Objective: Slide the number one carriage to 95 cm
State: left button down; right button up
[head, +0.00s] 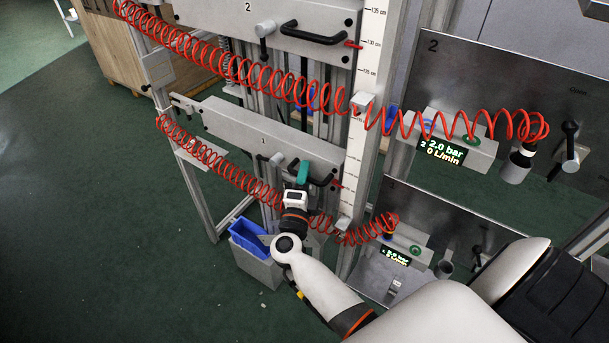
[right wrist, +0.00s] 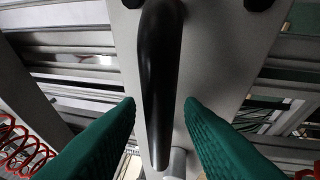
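The number one carriage (head: 240,128) is the lower grey plate, marked "1", on the upright frame. Its black bar handle (head: 322,181) is near its right end, and a grey clamp lever (head: 274,160) sits left of it. A red pointer at its right end faces the white cm scale (head: 357,150); the marks there are too small to read. My right gripper (head: 303,172), with green fingers, is at the handle. In the right wrist view its open fingers (right wrist: 160,103) stand either side of the handle (right wrist: 160,65), with gaps showing. My left gripper is out of view.
The number two carriage (head: 225,20) is above, with its own handle. Red coiled hoses (head: 225,66) run across the front of both carriages. Panels with pressure displays (head: 441,151) stand at right. A grey bin with a blue container (head: 250,238) is on the floor below.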

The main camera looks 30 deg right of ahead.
jog(key=shift+a, duration=0.1)
jog(key=shift+s+a+f, duration=0.2)
jog(key=shift+s, duration=0.05)
jog(key=b+v, duration=0.3)
jog(key=v, duration=0.8)
jog(key=shift+r, duration=0.2)
